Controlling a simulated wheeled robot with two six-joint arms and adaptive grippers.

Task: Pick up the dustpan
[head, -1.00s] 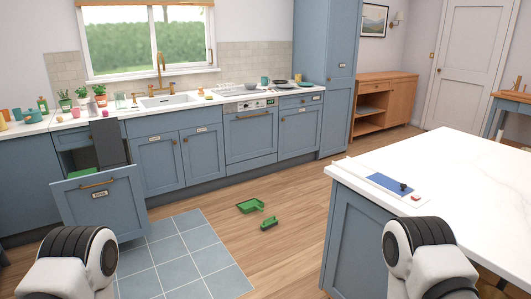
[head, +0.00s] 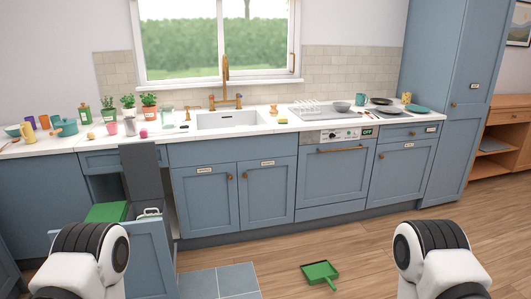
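The green dustpan (head: 320,272) lies on the wooden floor near the bottom centre of the head view. Its tray is toward the back and its handle points toward me. It lies between my two arms in the picture, apart from both. Only upper parts of my arms show, at the bottom left and bottom right; neither gripper is in the picture.
A drawer (head: 142,262) stands pulled out at the left, with a green lid and a bin inside. Blue cabinets (head: 267,195) line the back wall. The wooden floor right of the dustpan is clear.

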